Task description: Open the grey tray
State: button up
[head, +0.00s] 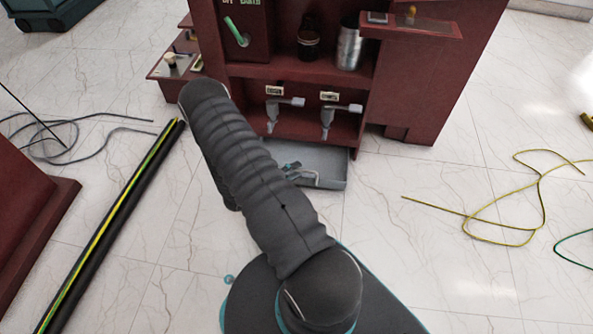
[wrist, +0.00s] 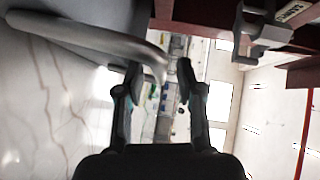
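The grey tray (head: 328,160) sits low at the foot of the dark red cabinet and juts out in front of it. A light bar handle (head: 312,179) shows at its front. In the wrist view the grey handle (wrist: 95,38) curves in from the left and bends between the fingertips. My gripper (wrist: 159,70) is open, its two fingers apart on either side of the handle's bend. I cannot tell whether either finger touches it. In the head view my gripper (head: 292,168) is small beside the handle, and my arm hides the tray's left part.
The red cabinet (head: 415,95) stands behind the tray, with two grey taps (head: 327,115) on the shelf above. A black cable with a yellow-green stripe (head: 110,225) lies at left. A loose yellow-green wire (head: 500,238) lies at right. Tiled floor between is clear.

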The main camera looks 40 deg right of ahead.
jog(key=shift+d, duration=0.55)
grip_shut()
jog(key=shift+s, duration=0.15)
